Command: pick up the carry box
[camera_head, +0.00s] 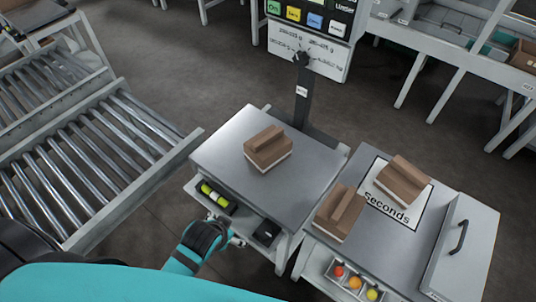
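Three brown cartons with a raised ridge on top and a pale lower edge are in view, and I cannot tell which is the carry box. One carton (268,149) sits upright on the left metal table (222,150). Two others, a near carton (339,213) and a far carton (403,181), sit on the right table, the far one on a white "Seconds" sheet (400,217). My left gripper (237,241) is low at the front of the left table, beside its shelf and apart from all cartons. It is small and partly hidden, so its opening is unclear. My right gripper is out of view.
A roller conveyor (85,155) stands at the left. A dark post (303,92) with a sign rises behind the left table. The shelf under it holds yellow-green items (214,196) and a black box (266,232). A handled panel (462,245) lies at the right.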

